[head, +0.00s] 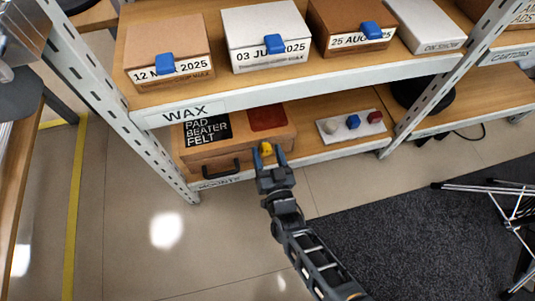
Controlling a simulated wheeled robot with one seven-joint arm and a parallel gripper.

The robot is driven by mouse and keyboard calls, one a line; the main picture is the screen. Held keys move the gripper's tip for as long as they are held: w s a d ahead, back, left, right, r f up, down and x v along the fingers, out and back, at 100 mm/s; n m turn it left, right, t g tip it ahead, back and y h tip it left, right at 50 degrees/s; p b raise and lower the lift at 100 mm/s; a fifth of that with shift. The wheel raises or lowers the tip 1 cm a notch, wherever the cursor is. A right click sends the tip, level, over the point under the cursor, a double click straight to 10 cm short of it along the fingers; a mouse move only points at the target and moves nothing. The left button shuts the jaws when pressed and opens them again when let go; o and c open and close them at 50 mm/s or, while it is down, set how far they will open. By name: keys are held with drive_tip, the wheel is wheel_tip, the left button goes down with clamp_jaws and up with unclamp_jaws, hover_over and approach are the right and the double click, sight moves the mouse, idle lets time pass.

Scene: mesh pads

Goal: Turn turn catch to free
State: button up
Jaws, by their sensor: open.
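A small yellow piece (266,148), which looks like the turn catch, is on the front right of a wooden box (228,154) on the lower shelf. The box has a black label reading "PAD BEATER FELT", a dark red patch on top and a black handle (210,169) on its front. My gripper (269,157) is open, with blue-tipped fingers either side of the yellow piece. I cannot tell whether they touch it. The angle of the catch is too small to read, and its lower part is hidden by my gripper.
The upper shelf (270,88), labelled WAX, hangs above and behind my gripper and carries several dated boxes with blue clips. Right of the wooden box, a pale board (349,126) holds small coloured blocks. A metal post (110,110) stands left. The floor in front is open.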

drive_tip(key=shift+w, duration=0.1)
drive_tip(key=shift+c, duration=0.3)
drive_tip(key=c, duration=1)
drive_tip(key=n, duration=0.4)
drive_tip(key=shift+a+n, duration=0.1)
drive_tip(key=shift+n, duration=0.2)
drive_tip(key=n, duration=0.4)
drive_tip(key=shift+n, duration=0.3)
drive_tip(key=n, duration=0.4)
drive_tip(key=shift+a+p, duration=0.1)
drive_tip(key=shift+p, duration=0.3)
drive_tip(key=shift+n, duration=2)
